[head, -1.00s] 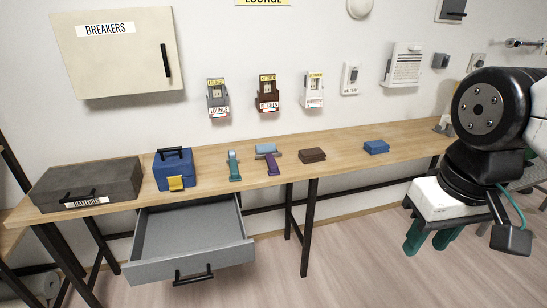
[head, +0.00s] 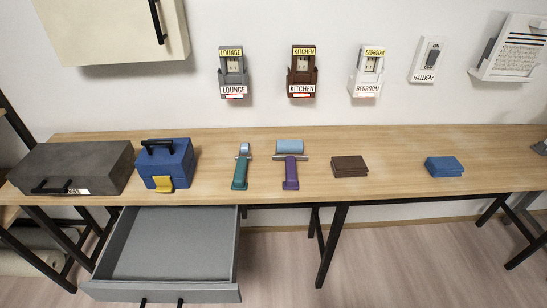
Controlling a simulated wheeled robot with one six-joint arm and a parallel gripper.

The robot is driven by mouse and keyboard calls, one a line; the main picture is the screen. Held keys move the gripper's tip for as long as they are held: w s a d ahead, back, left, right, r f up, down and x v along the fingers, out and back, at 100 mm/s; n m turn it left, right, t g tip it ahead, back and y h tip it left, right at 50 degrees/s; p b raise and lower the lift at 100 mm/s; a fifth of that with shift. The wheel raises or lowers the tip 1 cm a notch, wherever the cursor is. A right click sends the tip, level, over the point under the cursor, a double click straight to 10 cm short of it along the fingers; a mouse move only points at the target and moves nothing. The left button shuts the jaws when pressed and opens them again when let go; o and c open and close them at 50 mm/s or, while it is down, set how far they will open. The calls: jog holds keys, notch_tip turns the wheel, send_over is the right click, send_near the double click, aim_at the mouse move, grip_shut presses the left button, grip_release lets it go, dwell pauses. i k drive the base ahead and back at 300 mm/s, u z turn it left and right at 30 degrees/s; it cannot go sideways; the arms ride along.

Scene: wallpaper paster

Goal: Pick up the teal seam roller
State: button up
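The teal seam roller (head: 241,168) lies on the wooden workbench (head: 320,139), its teal handle toward the front edge and its small grey roller head toward the wall. It is between the blue box and a purple-handled roller (head: 291,168) with a wide light-blue head. Nothing is touching it. My gripper is outside the head view, so its state is hidden.
A dark grey case (head: 75,167) and a blue box (head: 167,165) with a yellow latch stand left of the roller. An open, empty grey drawer (head: 170,245) juts out below. Brown (head: 349,166) and blue (head: 444,166) blocks lie to the right.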

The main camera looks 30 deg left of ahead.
aim_at(238, 183)
jog(key=u, duration=0.1)
jog(key=i, duration=0.75)
jog(key=u, duration=0.8)
jog(key=i, duration=0.6)
jog(key=u, duration=0.5)
